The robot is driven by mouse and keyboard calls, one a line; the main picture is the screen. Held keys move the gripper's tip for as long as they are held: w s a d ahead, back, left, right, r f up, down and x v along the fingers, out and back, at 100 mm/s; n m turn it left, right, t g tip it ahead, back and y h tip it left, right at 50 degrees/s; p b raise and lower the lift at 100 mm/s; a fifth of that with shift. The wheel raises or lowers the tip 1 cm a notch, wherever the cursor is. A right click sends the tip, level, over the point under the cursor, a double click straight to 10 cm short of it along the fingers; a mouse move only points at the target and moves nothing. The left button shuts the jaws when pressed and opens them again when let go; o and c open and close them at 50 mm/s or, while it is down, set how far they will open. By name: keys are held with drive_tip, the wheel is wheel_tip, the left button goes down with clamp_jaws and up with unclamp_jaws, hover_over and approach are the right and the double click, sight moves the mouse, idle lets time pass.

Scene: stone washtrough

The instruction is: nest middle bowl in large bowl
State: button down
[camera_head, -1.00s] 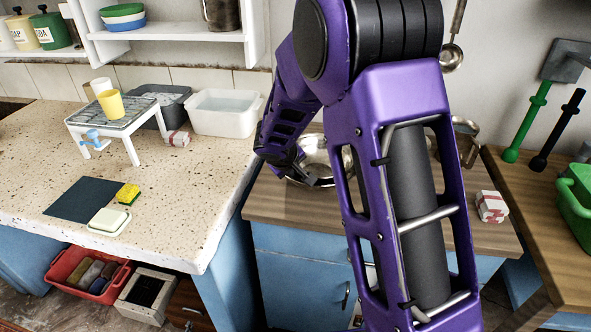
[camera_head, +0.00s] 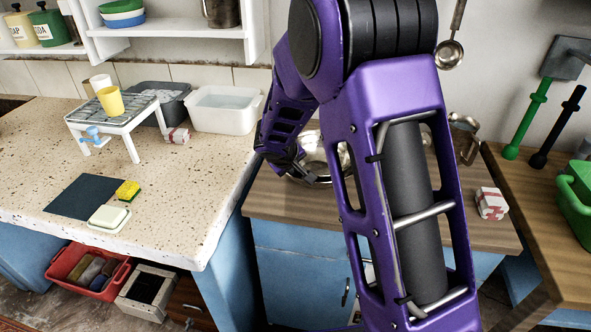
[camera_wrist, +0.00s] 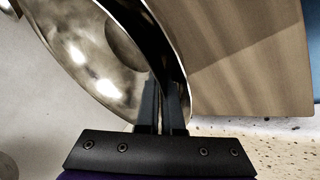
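A shiny steel bowl (camera_head: 318,147) is over the wooden counter, partly hidden behind my arm. My gripper (camera_head: 297,176) is at its left, near side. In the wrist view a steel bowl (camera_wrist: 85,60) fills the upper left, its inside and round base showing. My gripper's fingers (camera_wrist: 161,105) are close together at its rim, with the bowl's wall appearing to run between them. A dark curved band beside the rim may be its shaded wall or a second bowl; I cannot tell. Which size this bowl is, I cannot tell. No other bowl of the set shows clearly.
The wooden counter (camera_head: 275,207) carries a red-and-white packet (camera_head: 491,203) and a metal mug (camera_head: 465,140) at right. A ladle (camera_head: 450,54) hangs behind. The speckled stone counter (camera_head: 165,195) at left holds a white tub (camera_head: 222,110), a small rack (camera_head: 112,119) and a sponge (camera_head: 128,190).

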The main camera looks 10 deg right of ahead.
drive_tip(key=c, duration=1)
unclamp_jaws()
drive_tip(key=shift+f, duration=0.1)
drive_tip(key=o, duration=0.4)
drive_tip(key=shift+s+a, duration=0.1)
drive_tip(key=shift+s, duration=0.05)
drive_tip(key=shift+c, duration=0.2)
drive_tip(key=shift+r+p, duration=2.25)
drive_tip(key=shift+r, duration=1.35)
drive_tip(key=shift+r, duration=0.1)
